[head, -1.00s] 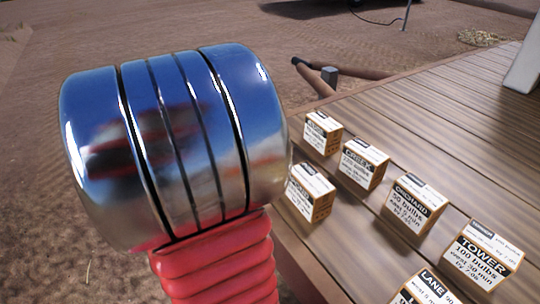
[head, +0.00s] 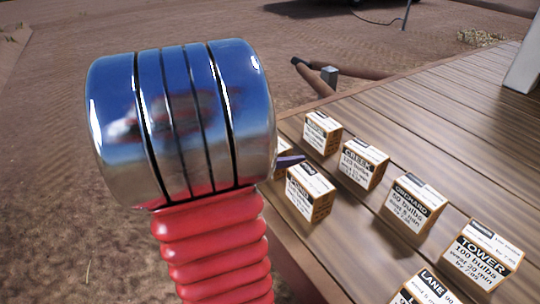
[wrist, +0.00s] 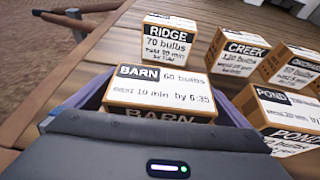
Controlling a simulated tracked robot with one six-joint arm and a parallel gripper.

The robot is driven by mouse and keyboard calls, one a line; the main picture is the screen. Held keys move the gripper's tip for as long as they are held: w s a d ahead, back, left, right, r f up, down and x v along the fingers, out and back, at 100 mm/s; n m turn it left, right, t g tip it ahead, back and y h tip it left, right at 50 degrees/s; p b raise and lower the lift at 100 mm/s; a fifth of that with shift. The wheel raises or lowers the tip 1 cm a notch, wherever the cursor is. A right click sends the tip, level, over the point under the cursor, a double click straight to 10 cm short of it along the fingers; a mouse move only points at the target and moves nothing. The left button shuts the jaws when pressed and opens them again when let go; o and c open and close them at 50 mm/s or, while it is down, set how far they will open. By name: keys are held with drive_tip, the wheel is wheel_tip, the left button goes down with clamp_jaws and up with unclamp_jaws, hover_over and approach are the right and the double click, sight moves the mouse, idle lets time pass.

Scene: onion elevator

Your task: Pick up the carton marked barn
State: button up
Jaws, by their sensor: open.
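The carton marked BARN (wrist: 160,84) is white with orange-brown edges and a black label. In the wrist view it sits right in front of my gripper (wrist: 165,90), between two spread purple fingers, one at its left side and one at its right. The gripper is open; I cannot tell whether a finger touches the carton. The lower front of the carton is hidden by the gripper body. In the head view my arm covers most of that spot, and one purple fingertip (head: 290,160) shows beside the POND carton.
The RIDGE carton (wrist: 168,38) stands just behind, the CREEK carton (wrist: 240,50) behind right, and the POND carton (wrist: 283,115) close on the right. ORCHARD (head: 414,203), TOWER (head: 483,252) and LANE (head: 425,290) cartons stand farther along the wooden deck (head: 440,120). Its edge is near.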

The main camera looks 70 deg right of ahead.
drive_tip(key=shift+s+d+f, duration=0.2)
drive_tip(key=shift+d, duration=0.1)
idle(0.4)
drive_tip(key=c, duration=1.3)
drive_tip(key=shift+r, duration=0.15)
wheel_tip(320, 180, up, 10)
idle(0.9)
